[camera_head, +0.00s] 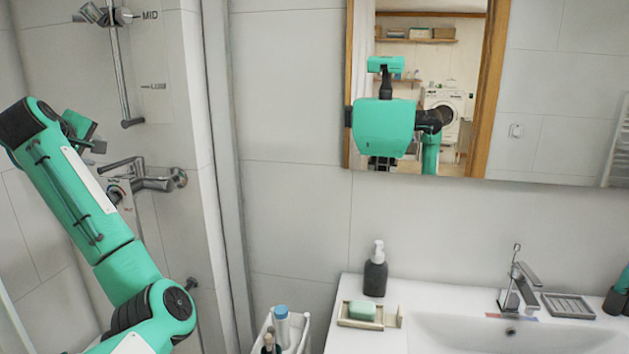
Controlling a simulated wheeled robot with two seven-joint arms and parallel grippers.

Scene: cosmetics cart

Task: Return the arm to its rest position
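My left arm rises from the bottom left, bends at a black joint and reaches up to the left edge. A green and dark end part (82,132) shows behind its upper joint, beside the shower wall. It seems to be my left gripper, but its fingers cannot be made out. It looks apart from the shower mixer tap (140,178). My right gripper is not in view.
A white washbasin counter (345,338) at the lower right holds a dark soap dispenser (376,274), a green soap on a dish (362,311) and a chrome faucet (520,283). A white cart (305,330) with bottles stands left of it. A mirror (450,150) reflects my body.

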